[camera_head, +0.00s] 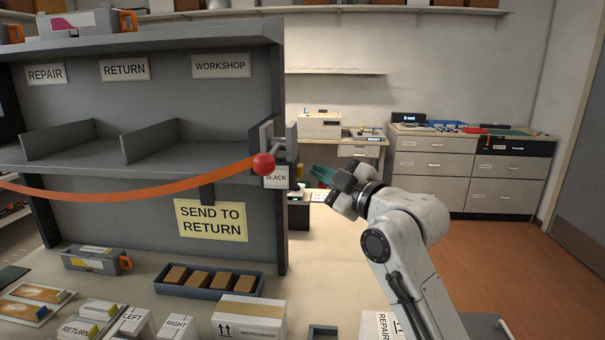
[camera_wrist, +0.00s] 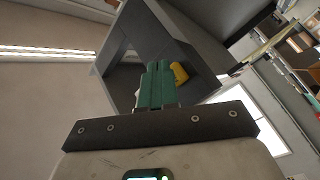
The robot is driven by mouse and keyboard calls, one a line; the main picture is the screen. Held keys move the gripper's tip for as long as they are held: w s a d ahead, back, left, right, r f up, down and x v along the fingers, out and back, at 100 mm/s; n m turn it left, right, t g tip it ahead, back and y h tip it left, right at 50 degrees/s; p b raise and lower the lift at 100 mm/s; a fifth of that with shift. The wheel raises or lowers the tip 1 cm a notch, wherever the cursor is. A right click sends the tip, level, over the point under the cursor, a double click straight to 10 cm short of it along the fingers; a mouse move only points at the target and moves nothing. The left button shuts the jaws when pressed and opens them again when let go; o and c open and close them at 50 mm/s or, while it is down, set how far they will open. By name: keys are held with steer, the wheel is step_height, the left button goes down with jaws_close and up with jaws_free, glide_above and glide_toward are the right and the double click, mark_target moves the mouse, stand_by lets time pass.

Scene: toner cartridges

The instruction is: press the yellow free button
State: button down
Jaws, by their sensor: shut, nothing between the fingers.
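The yellow button (camera_wrist: 180,72) shows in the wrist view as a small rounded yellow piece inside a grey angled housing (camera_wrist: 205,75). It sits just right of the tips of my gripper (camera_wrist: 158,68). I cannot tell whether they touch it. My gripper's green fingers are shut together with nothing between them. In the head view my gripper (camera_head: 318,172) points left, a little right of the grey bracket (camera_head: 288,140) at the shelf's end.
A red ball (camera_head: 264,164) ends an orange strap (camera_head: 120,194) beside the SLACK label (camera_head: 276,178). Below stand a tray of brown blocks (camera_head: 254,282), a WORKSHOP box (camera_head: 248,318) and a cartridge (camera_head: 95,260). Open floor (camera_head: 530,270) lies at right.

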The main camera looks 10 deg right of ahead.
steer(key=shift+d, duration=0.15)
steer(key=shift+s+d+b, duration=0.25)
steer(key=shift+d+b, duration=0.1)
steer(key=shift+d, duration=0.45)
steer(key=shift+s+d+b, duration=0.3)
steer(key=shift+d, duration=0.45)
steer(key=shift+s+d+b, duration=0.25)
steer(key=shift+d+b, duration=0.1)
steer(key=shift+d, duration=0.45)
steer(key=shift+r, duration=0.1)
